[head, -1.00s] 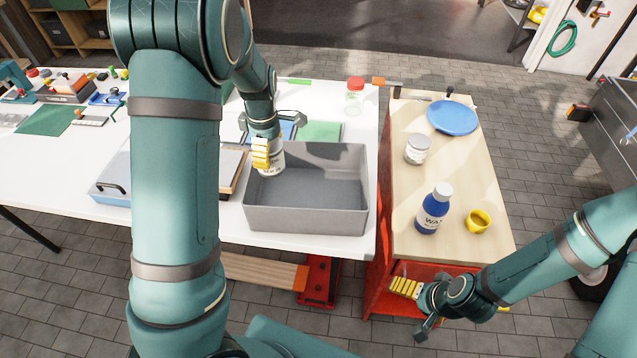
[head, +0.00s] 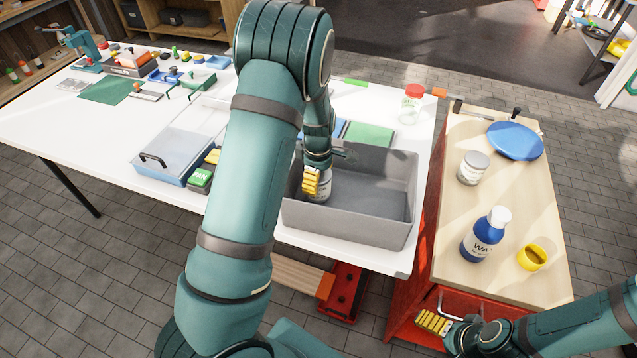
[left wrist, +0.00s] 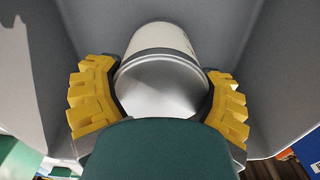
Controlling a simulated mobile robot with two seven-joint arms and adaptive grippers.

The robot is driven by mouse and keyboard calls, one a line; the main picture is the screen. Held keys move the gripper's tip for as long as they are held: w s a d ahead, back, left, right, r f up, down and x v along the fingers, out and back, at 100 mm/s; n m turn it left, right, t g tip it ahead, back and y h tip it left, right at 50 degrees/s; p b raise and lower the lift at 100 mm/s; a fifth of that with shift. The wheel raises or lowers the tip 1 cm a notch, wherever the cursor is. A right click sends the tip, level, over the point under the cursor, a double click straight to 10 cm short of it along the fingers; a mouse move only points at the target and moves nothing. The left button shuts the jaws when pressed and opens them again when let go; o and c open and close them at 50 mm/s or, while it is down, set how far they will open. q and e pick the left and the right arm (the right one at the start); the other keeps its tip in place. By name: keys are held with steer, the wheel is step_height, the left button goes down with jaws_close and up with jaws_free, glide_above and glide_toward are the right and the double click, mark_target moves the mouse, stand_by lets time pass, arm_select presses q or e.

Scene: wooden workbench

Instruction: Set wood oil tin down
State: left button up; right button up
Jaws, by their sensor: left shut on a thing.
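The wood oil tin is a pale cylinder with a grey lid. In the head view the tin (head: 322,196) is inside the grey bin (head: 345,226), near its left end. My left gripper (head: 317,182) is shut around it from above. In the left wrist view the tin (left wrist: 160,85) sits upright between the yellow finger pads of the left gripper (left wrist: 160,100), with grey bin walls around. I cannot tell whether its base touches the bin floor. My right gripper (head: 440,328) is low at the front of the red cabinet, away from the tin; its opening is unclear.
The bin's right part is empty. A red-lidded jar (head: 411,104) stands behind it on the white table (head: 120,165). The wooden top at right holds a grey-lidded jar (head: 473,168), blue bottle (head: 484,236), yellow cup (head: 532,257) and blue plate (head: 515,141).

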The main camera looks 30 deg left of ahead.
arm_select(q)
steer(key=shift+f, duration=0.55)
steer(key=shift+f, duration=0.1)
steer(key=o, duration=1.2)
step_height(320, 180, up, 12)
steer(key=p, duration=0.3)
steer(key=shift+r, duration=0.2)
